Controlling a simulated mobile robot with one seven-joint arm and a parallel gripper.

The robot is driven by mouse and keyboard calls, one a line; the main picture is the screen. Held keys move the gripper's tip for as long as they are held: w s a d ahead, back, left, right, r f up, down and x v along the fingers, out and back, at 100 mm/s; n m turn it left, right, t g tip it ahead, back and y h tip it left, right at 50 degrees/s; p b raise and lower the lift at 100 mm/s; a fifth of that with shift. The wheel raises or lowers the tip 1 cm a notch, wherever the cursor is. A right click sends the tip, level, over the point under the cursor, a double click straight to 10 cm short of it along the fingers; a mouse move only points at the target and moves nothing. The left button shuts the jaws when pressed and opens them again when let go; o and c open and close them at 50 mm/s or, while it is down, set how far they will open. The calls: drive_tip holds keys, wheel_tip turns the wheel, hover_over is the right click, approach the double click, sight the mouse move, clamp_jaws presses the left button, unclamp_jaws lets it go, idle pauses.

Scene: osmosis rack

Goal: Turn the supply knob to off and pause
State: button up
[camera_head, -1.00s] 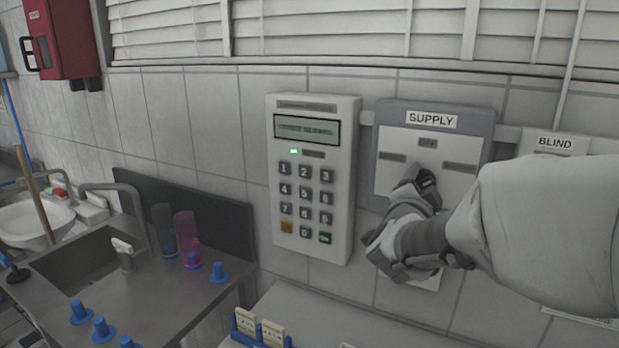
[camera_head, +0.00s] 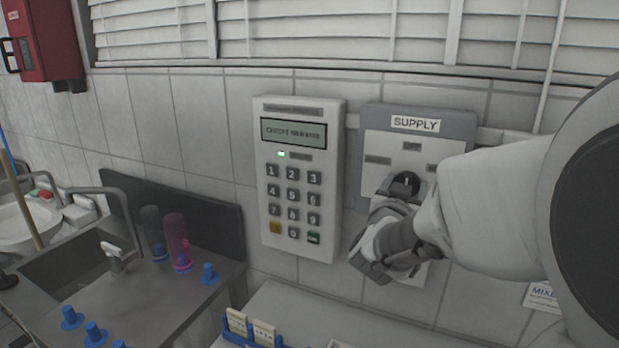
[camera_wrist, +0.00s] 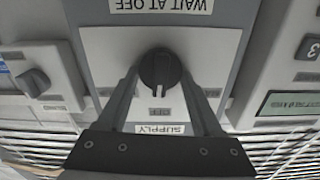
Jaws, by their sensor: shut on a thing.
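The supply panel (camera_head: 376,120) is a grey plate with a white face on the wall, labelled SUPPLY, with an OFF mark at the top of its dial. Its round dark knob (camera_head: 405,184) is partly covered by my gripper (camera_head: 397,205) in the head view. In the wrist view, which is upside down, the knob (camera_wrist: 160,68) sits between the two fingers of my gripper (camera_wrist: 160,76), which is shut on it. The pale pointer marks on the knob face the OFF label (camera_wrist: 160,112). A WAIT AT OFF label (camera_wrist: 160,6) is on the panel.
A keypad box (camera_head: 296,180) with a lit green lamp hangs just left of the panel. Another panel with a knob (camera_wrist: 34,82) is on the other side. A sink counter (camera_head: 195,290) with blue pegs and a card holder (camera_head: 250,330) stand below.

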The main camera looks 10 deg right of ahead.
drive_tip(key=shift+n, duration=0.5)
drive_tip(key=o, duration=1.4)
drive_tip(key=shift+c, duration=0.2)
drive_tip(key=shift+a, duration=0.1)
drive_tip(key=b+v, duration=0.6)
drive_tip(key=v, duration=1.1)
drive_tip(key=shift+a, duration=0.15)
